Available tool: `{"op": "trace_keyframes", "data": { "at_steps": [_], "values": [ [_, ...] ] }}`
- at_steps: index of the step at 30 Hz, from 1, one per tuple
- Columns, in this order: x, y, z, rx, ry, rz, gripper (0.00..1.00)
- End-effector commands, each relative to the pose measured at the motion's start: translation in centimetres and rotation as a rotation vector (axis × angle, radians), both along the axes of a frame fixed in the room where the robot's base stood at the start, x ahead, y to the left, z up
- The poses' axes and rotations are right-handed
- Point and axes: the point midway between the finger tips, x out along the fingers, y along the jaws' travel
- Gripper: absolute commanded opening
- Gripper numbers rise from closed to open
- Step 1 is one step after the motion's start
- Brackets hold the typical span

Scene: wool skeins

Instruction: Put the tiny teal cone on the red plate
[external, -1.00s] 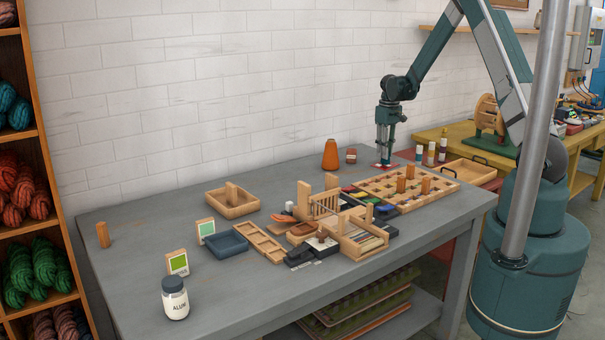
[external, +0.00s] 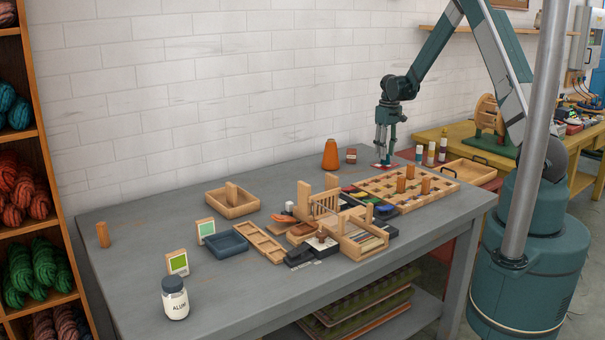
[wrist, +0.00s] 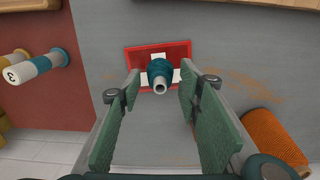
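The tiny teal cone (wrist: 159,70) stands on the red plate (wrist: 184,48) in the wrist view, its pale hollow tip pointing up toward the camera. The plate has a white cross pattern and lies flat on the grey table. My gripper (wrist: 160,88) is open, with one green finger pad on each side of the cone and a visible gap on both sides. In the external view my gripper (external: 384,158) points down over the red plate (external: 376,165) at the table's back right. The cone cannot be made out there among the fingers.
A slotted wooden tray (external: 384,187) with pegs lies in front.

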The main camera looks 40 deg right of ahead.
Motion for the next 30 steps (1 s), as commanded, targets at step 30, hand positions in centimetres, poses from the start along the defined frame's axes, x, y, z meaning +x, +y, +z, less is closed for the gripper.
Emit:
{"op": "trace_keyframes", "data": {
  "at_steps": [30],
  "values": [
    [0.0,0.0,11.9,0.000,0.000,0.000,0.35]
  ]
}}
